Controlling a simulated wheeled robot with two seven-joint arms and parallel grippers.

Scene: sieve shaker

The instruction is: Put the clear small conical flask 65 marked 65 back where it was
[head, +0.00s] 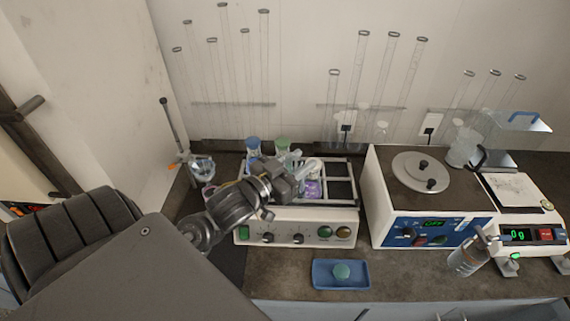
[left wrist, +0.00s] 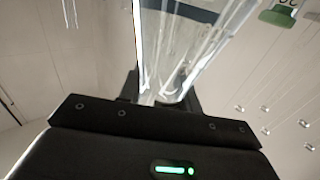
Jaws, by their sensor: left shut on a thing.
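My left gripper (head: 294,172) is over the shaker with the square-holed rack, at the middle left of the head view. It is shut on a clear glass vessel, the conical flask (left wrist: 182,45), which fills the upper middle of the left wrist view. The mark 65 cannot be read. In the head view the gripper and wrist hide most of the flask, and I cannot tell whether it touches the rack (head: 340,161). My right gripper is in neither view.
Blue-capped (head: 253,145) and green-capped (head: 282,145) bottles and a purple-filled vessel (head: 313,188) stand close around the gripper. A blue tray (head: 325,281) with a green cap lies in front. A blue-panelled device (head: 425,228) and a balance (head: 528,234) stand to the right.

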